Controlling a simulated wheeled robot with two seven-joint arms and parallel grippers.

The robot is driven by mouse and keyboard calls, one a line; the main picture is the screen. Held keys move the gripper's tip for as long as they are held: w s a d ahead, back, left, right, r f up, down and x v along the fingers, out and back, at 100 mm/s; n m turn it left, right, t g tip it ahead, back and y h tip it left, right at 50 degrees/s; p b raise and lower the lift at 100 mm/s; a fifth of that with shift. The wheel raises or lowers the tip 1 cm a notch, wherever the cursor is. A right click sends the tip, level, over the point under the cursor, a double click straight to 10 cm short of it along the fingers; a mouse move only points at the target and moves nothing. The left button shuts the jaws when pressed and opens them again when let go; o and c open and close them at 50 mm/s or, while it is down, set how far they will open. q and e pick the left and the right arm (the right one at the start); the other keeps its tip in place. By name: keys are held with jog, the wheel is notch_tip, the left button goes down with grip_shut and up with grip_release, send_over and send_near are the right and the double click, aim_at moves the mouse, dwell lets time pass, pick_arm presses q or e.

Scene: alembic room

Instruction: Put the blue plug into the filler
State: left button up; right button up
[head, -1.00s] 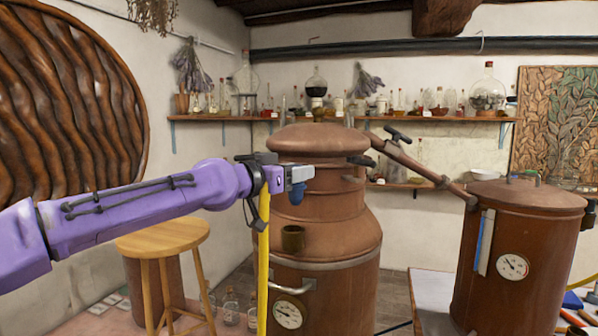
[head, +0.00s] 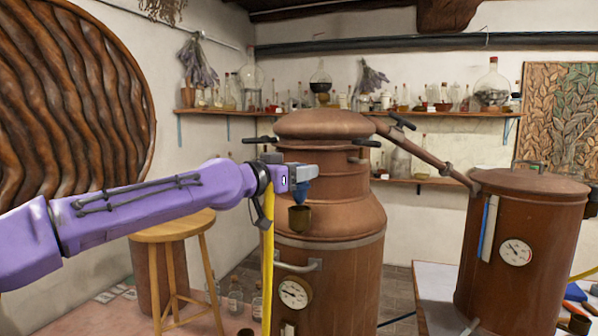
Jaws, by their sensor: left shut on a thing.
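My left gripper (head: 300,178) is shut on the blue plug (head: 301,192) in front of the large copper still. The plug hangs below the fingers, and its upper part is hidden by them. The filler, a small dark brass cup (head: 299,219) on the side of the still, sits directly under the plug. The plug's lower end is at the cup's rim in the picture; I cannot tell whether it has entered the cup. My right gripper does not show.
The large copper still (head: 340,265) stands right behind the gripper, with a gauge (head: 294,293) low on it. A wooden stool (head: 172,228) stands at the left. A smaller copper vessel (head: 490,280) stands on a table at the right. Shelves of glassware line the wall.

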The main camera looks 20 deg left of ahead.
aim_at(295, 193)
pick_arm(q)
jog(key=shift+w+f, duration=0.1)
jog(key=shift+w, duration=0.15)
jog(key=shift+s, duration=0.1)
jog(key=shift+s, duration=0.1)
jog(key=shift+s+f+b, duration=0.1)
jog(key=shift+f+b, duration=0.7)
jog(key=shift+b, duration=0.1)
dwell(1.1)
jog(key=shift+f+b, duration=1.2)
jog(key=shift+f, duration=0.2)
dwell(2.4)
jog(key=o, duration=1.2)
jog(key=shift+s, duration=0.1)
